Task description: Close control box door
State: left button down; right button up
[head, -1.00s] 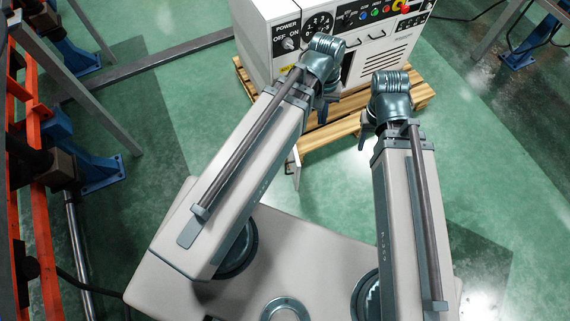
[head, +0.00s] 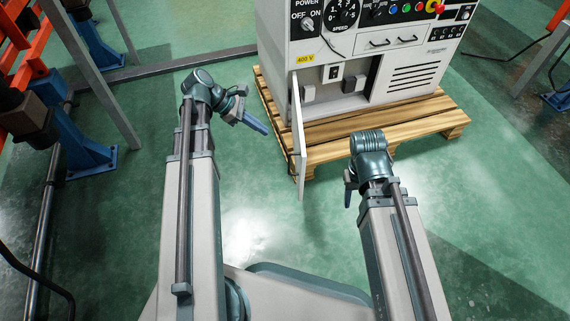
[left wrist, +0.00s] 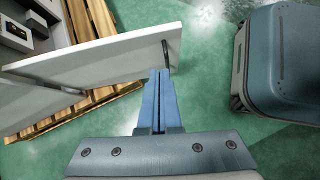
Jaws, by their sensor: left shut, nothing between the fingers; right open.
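The white control box (head: 385,80) stands at the top of the head view, its lower compartment (head: 335,84) uncovered. Its door (head: 298,140) stands open, swung out towards me and seen nearly edge-on. In the left wrist view the door (left wrist: 105,57) is a broad pale panel with a dark handle (left wrist: 165,54) near its free end. My left gripper (head: 262,128) is shut and empty, left of the door. In the wrist view its blue fingertips (left wrist: 159,71) appear close to the handle; contact cannot be told. My right gripper (head: 348,195) is open, right of the door, its fingers mostly hidden.
The box rests on a wooden pallet (head: 425,122) that sticks out in front of it. Blue and orange steel frames (head: 85,145) stand at the left. A grey post (head: 540,50) stands at the right. Green floor (head: 250,190) is clear between my arms.

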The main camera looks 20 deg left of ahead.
pick_arm(q)
jog(key=w+d+f+n+b, duration=0.1)
jog(key=w+d+f+b, duration=0.2)
jog(key=d+f+b, duration=0.4)
jog(key=shift+d+f+b, duration=0.35)
jog(key=shift+d+f, duration=0.25)
jog(key=shift+d, duration=0.2)
pick_arm(e)
notch_tip(320, 180, down, 9)
jog(key=shift+s, duration=0.2)
pick_arm(q)
jog(key=shift+w+d, duration=0.1)
jog(key=shift+d, duration=0.05)
pick_arm(e)
jog(key=shift+a+r, duration=0.1)
